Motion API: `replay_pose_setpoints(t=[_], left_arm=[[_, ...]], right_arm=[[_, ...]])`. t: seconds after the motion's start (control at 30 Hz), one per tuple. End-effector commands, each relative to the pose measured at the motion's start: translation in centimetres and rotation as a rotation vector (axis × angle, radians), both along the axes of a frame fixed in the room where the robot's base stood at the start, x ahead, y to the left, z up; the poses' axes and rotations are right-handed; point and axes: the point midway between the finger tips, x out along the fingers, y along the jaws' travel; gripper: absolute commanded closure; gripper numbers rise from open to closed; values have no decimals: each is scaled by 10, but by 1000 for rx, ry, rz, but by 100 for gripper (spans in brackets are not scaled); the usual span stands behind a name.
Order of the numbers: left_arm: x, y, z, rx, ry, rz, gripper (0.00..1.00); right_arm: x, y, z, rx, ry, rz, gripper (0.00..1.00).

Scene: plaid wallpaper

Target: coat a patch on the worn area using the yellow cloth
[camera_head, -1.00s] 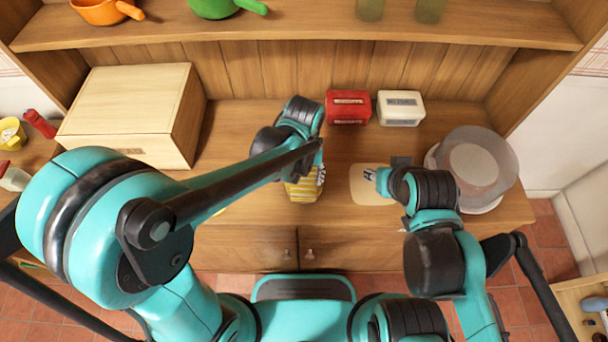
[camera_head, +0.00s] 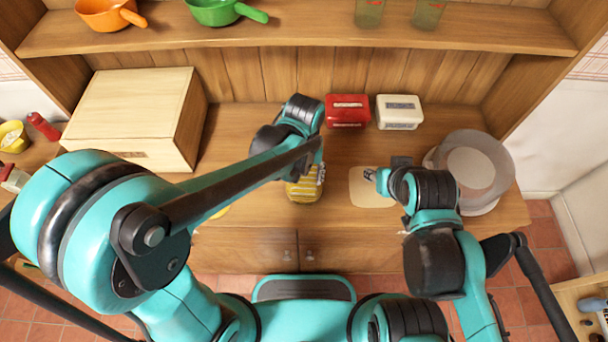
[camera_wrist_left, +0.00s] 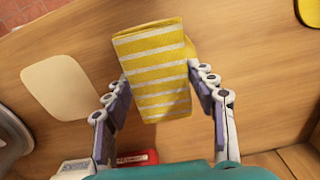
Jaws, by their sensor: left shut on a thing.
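The yellow cloth with white stripes (camera_wrist_left: 155,70) is folded and hangs between the fingers of my left gripper (camera_wrist_left: 160,102) in the left wrist view. My left gripper is shut on it. In the head view the cloth (camera_head: 305,188) shows below my left wrist, over the counter's front part. A pale beige patch (camera_head: 368,190), apparently the worn area, lies on the counter to the right of the cloth. The patch also shows in the left wrist view (camera_wrist_left: 62,88).
A red box (camera_head: 347,111) and a white box (camera_head: 399,112) stand behind. A round clear-covered container (camera_head: 473,168) is at the right, a large wooden box (camera_head: 135,115) at the left. A yellow object (camera_head: 219,212) is partly hidden by my left arm. A shelf (camera_head: 300,32) runs above.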

Motion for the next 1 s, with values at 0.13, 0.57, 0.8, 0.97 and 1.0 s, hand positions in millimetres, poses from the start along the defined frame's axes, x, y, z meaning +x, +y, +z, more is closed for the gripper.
replay_pose_setpoints(t=[0.13,0.57,0.8,0.97,1.0], left_arm=[[0,0,16,0,0,0,67],[0,0,48,0,0,0,67],[0,0,47,0,0,0,67],[0,0,47,0,0,0,67],[0,0,47,0,0,0,67]], right_arm=[[0,0,14,0,0,0,60],[0,0,38,0,0,0,60],[0,0,37,0,0,0,60],[0,0,37,0,0,0,60],[0,0,37,0,0,0,60]])
